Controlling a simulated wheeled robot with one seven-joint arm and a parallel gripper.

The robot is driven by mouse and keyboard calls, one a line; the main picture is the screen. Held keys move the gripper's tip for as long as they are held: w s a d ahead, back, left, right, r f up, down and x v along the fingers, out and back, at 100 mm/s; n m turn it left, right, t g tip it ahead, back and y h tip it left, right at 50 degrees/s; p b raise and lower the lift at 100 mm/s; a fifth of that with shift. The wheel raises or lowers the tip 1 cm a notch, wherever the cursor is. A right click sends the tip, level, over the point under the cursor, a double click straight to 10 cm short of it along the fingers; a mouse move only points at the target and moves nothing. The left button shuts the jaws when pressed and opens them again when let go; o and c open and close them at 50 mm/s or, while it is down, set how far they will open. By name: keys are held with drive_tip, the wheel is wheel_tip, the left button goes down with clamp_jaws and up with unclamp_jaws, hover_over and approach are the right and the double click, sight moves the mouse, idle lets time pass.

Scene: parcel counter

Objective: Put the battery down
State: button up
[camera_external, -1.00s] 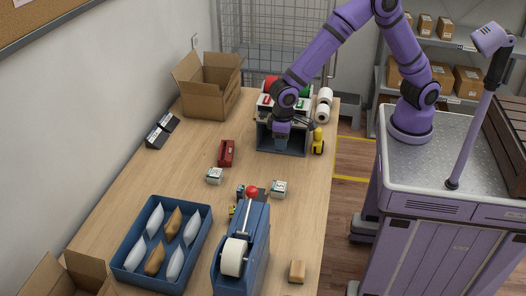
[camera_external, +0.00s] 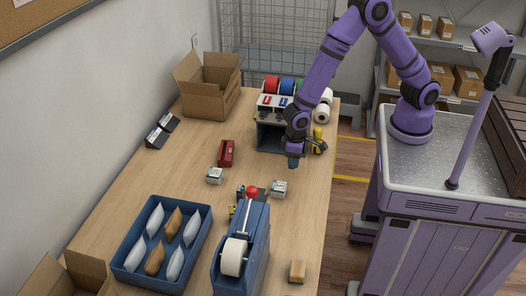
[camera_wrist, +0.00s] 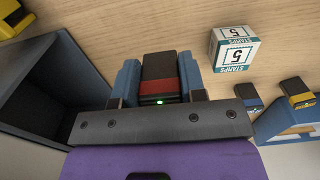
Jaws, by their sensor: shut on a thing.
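My gripper (camera_external: 293,162) is over the right side of the counter, in front of the open-fronted organizer. In the wrist view my gripper (camera_wrist: 160,82) is shut on the battery (camera_wrist: 158,70), a dark block with a red band and a small green light. Its two blue fingers press on the battery's sides. The battery cannot be made out in the external view. I cannot tell exactly how high it is above the counter.
The organizer (camera_external: 268,136) stands behind my gripper, with a yellow tool (camera_external: 318,141) beside it. A stamps box (camera_external: 279,188) lies nearer the camera, before the blue tape dispenser (camera_external: 256,240). A red stapler-like item (camera_external: 226,153) lies left. Bare wood (camera_external: 258,170) lies between.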

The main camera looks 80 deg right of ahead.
hover_over(250, 181)
drive_tip(key=shift+f, duration=2.65)
drive_tip(key=shift+f, duration=0.2)
drive_tip(key=o, duration=1)
drive_tip(key=shift+c, duration=0.2)
drive_tip(key=shift+a+r, duration=0.1)
